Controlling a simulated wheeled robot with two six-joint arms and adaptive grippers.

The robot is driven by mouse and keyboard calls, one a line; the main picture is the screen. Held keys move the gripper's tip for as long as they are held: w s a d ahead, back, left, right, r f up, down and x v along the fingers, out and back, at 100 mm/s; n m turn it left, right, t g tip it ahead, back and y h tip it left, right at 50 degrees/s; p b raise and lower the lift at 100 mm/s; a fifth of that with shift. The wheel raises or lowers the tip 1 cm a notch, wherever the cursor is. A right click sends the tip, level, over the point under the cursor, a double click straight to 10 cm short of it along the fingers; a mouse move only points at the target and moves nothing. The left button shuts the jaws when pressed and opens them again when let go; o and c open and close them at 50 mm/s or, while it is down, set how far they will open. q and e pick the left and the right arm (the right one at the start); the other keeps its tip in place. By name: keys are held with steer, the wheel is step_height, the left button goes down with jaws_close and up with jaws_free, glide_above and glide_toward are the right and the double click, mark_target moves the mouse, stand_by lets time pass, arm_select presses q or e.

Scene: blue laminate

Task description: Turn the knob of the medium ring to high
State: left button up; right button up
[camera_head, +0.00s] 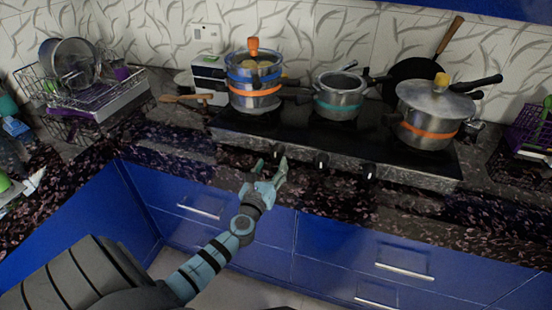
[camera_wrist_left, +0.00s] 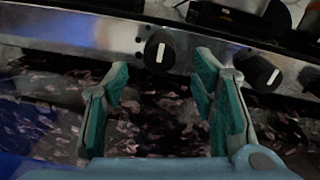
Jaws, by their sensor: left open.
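The cooktop front panel (camera_head: 235,138) carries dark knobs: a left knob (camera_head: 277,151), a middle knob (camera_head: 321,159) and a right knob (camera_head: 368,170). No label shows which one belongs to the medium ring. My left gripper (camera_head: 271,163) is open and empty, just in front of and below the left knob. In the left wrist view, a black knob (camera_wrist_left: 159,50) with a near-vertical white mark sits ahead of and between the open fingers, not touched. Another knob (camera_wrist_left: 258,72), with a slanted mark, lies right of the right finger. My right gripper is not seen.
A pot with food (camera_head: 254,82), a smaller teal-banded pot (camera_head: 339,97) and a lidded pot (camera_head: 428,115) stand on the cooktop. A dish rack (camera_head: 85,100) stands at left. Blue drawers with handles (camera_head: 404,271) lie below the counter edge.

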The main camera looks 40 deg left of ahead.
mark_target(276, 157)
arm_select(q)
steer(key=b+x, duration=0.1)
steer(key=x, duration=0.4)
steer(key=c, duration=1.1)
steer(key=shift+f, duration=0.1)
steer(key=shift+c, duration=0.2)
